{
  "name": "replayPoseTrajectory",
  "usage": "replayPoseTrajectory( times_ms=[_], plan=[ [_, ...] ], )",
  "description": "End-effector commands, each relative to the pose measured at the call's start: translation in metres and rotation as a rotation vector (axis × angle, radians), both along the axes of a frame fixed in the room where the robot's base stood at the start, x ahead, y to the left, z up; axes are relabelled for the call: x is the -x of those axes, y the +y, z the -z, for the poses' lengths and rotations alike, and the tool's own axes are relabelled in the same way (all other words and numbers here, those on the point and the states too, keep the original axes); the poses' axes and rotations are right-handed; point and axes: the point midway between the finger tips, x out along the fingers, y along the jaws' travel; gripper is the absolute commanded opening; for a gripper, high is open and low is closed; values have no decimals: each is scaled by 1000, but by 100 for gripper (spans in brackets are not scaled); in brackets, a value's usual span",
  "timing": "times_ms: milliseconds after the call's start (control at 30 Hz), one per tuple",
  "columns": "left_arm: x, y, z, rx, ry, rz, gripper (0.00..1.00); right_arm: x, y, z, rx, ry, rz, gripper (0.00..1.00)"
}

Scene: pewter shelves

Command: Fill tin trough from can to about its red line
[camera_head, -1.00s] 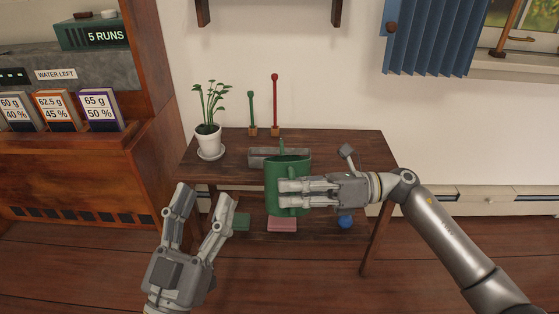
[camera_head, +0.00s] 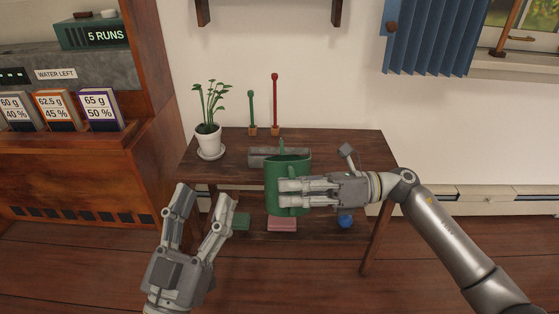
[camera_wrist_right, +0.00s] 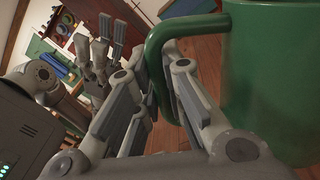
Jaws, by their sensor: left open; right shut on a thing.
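The green can (camera_head: 288,172) is in front of the wooden table in the head view, looking upright. My right gripper (camera_head: 284,191) is shut on the can's handle; the right wrist view shows the fingers at the green handle (camera_wrist_right: 158,48) beside the can's body (camera_wrist_right: 275,85). The grey tin trough (camera_head: 262,157) lies on the table behind the can, which partly hides it. I cannot see its red line or the water in it. My left gripper (camera_head: 203,204) is open and empty, left of the can and in front of the table.
A potted plant (camera_head: 207,138) stands on the table (camera_head: 345,140) at the left, with a green-topped stick (camera_head: 252,113) and a taller red-topped stick (camera_head: 275,104) behind. The lower shelf holds a green block (camera_head: 241,221), a pink block (camera_head: 282,224) and a blue ball (camera_head: 345,221).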

Motion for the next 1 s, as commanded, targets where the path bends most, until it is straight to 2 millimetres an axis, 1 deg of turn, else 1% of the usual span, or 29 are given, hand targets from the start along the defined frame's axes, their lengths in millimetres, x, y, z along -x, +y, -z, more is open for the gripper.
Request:
replayPoseTrajectory(
  times_ms=[33,633,900,1000],
  plan=[
    [0,0,0,0,0,0,53,0,0,-3,-5,-7,0,0],
    [0,0,0,-1,2,1,53,0,0,-4,-5,-6,0,0],
    [-3,-1,6,-10,38,0,53,-1,0,-5,-4,0,0,0],
    [-1,0,5,-5,20,0,53,-1,0,-3,-5,-3,0,0]
  ],
)
